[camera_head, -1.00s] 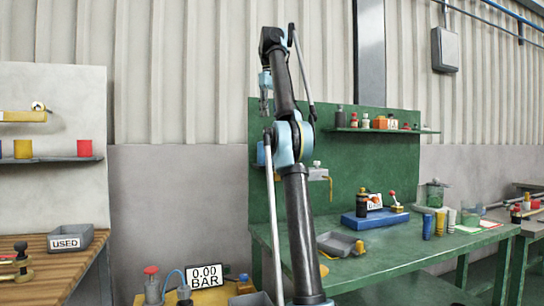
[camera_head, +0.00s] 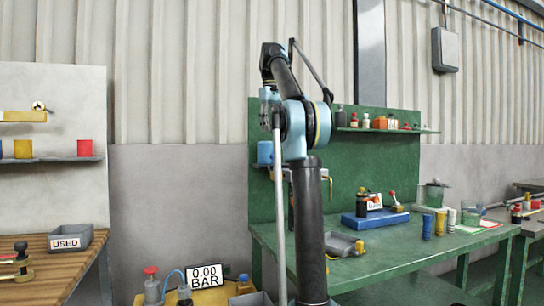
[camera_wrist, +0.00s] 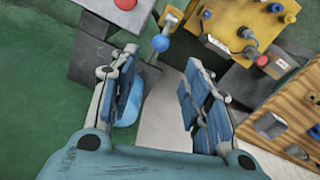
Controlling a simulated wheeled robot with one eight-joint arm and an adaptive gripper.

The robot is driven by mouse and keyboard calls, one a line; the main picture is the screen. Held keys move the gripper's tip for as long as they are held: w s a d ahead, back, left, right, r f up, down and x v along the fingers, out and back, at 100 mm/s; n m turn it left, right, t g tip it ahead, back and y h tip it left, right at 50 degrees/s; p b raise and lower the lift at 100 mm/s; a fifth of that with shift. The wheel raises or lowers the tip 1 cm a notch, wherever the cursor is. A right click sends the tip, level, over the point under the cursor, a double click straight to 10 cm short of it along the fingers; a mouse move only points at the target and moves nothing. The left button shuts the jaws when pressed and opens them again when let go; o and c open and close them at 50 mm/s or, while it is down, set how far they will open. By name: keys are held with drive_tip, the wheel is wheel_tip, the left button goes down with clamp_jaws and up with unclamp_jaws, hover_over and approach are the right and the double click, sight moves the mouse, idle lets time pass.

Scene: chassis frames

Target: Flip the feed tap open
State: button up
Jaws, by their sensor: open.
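In the wrist view a blue ball knob (camera_wrist: 160,42) stands at the lower end of a short yellow fitting (camera_wrist: 171,20), ahead of my gripper. A red knob (camera_wrist: 125,3) shows at the top edge, on a grey block. I cannot tell for certain which one is the feed tap. My gripper (camera_wrist: 157,92) is open and empty, with the blue ball knob beyond its fingertips and apart from them. In the head view my gripper (camera_head: 267,108) points down, high in front of the green back panel.
The wrist view shows a yellow panel (camera_wrist: 232,25) with several knobs, grey blocks and a wooden board (camera_wrist: 290,105). In the head view a 0.00 BAR display (camera_head: 207,276) stands low, beside a red-knobbed yellow fitting (camera_head: 151,284). The green workbench (camera_head: 400,257) lies at right.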

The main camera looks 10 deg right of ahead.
sight(274, 160)
drive_tip(key=f, duration=1.1)
drive_tip(key=shift+w+d+f, duration=0.15)
drive_tip(key=shift+d+f, duration=0.1)
clamp_jaws()
